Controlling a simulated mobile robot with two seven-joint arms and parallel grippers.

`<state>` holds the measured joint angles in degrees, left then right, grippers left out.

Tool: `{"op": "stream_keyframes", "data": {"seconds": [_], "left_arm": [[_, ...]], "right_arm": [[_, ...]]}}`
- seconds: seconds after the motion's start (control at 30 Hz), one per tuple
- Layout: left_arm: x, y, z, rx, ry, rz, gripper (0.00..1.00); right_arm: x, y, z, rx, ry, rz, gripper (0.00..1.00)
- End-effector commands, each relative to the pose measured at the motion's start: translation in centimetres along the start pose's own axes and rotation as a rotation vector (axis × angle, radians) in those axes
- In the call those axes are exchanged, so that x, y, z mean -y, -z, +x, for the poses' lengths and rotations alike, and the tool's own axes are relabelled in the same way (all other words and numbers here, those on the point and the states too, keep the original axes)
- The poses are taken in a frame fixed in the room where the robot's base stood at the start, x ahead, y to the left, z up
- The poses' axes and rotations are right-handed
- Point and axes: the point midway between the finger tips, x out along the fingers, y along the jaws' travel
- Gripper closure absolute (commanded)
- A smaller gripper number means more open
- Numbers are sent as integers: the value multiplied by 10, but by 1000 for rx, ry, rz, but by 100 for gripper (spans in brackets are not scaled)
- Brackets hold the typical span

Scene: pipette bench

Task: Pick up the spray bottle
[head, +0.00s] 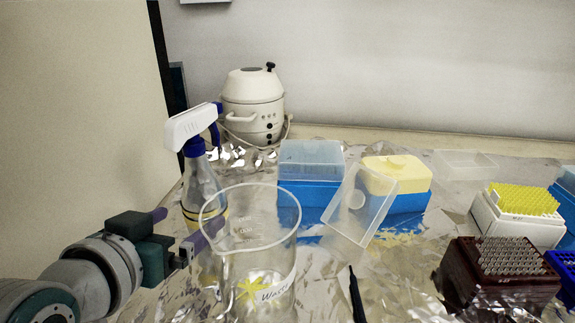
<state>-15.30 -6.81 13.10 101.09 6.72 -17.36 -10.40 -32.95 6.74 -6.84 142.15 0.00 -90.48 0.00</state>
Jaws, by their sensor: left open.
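The spray bottle (203,187) stands upright at the left of the bench, with a white and blue spray head (192,125) and a clear body. My left gripper (181,228) comes in from the left, low beside the bottle. Its two purple fingers are spread apart: one tip is at the bottle's left side, the other in front of its lower part. I cannot tell whether either finger touches it. The bottle's lower part is partly hidden by the gripper and the glass beaker. My right gripper is not in view.
A large glass beaker (283,262) labelled as waste stands close right of the gripper. Blue tip boxes (306,193), a tilted clear lid (345,213), a yellow tip rack (520,215) and a dark rack (462,270) fill the right. A white centrifuge-like device (252,98) stands behind.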

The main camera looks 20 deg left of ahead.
Motion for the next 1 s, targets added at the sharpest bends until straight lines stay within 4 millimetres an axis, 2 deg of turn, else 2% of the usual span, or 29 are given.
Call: {"op": "stream_keyframes", "data": {"seconds": [0.1, 0.33, 0.6, 0.93, 1.0], "left_arm": [[0, -1, 19, -2, -1, 0, 0], [1, -1, 37, 0, 0, 2, 0], [3, -2, 76, -1, 0, 1, 0], [3, -1, 81, 1, 1, 1, 0], [3, -1, 81, 1, 1, 1, 8]], "right_arm": [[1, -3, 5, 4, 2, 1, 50], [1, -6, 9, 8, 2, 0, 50], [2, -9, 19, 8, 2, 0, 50], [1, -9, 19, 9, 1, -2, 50], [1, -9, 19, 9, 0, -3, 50]]}}
